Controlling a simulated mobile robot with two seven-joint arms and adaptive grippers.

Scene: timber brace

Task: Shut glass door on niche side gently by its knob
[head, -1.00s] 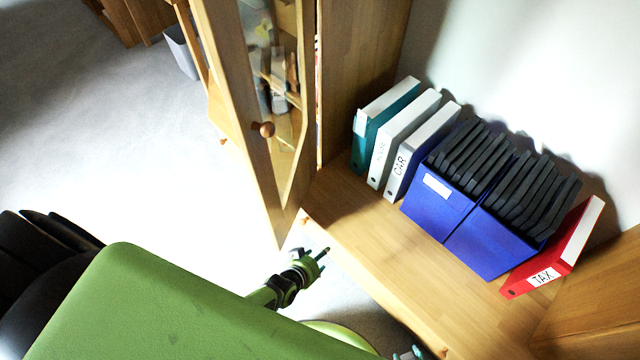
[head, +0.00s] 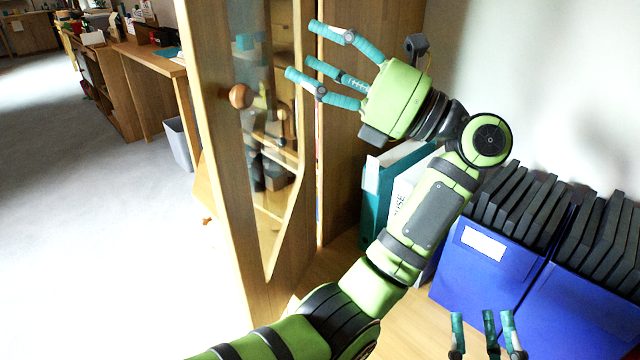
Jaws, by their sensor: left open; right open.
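The glass door (head: 214,150) has a wooden frame and stands open, swung out from the cabinet at the left of centre. Its round wooden knob (head: 240,96) is on the near frame edge. My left gripper (head: 304,52) is open and empty, its teal fingers pointing left toward the door. Its fingertips are to the right of the knob and apart from it, overlapping the door's far frame and glass in the picture. I cannot tell their depth from the glass. My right gripper (head: 482,320) is open and empty at the bottom edge, in front of the blue binder boxes.
Blue boxes (head: 490,285) with black folders stand on the wooden niche shelf at the right. A teal binder (head: 372,200) and a white binder (head: 402,195) stand behind my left arm. A grey bin (head: 180,143) and desk (head: 150,62) stand left.

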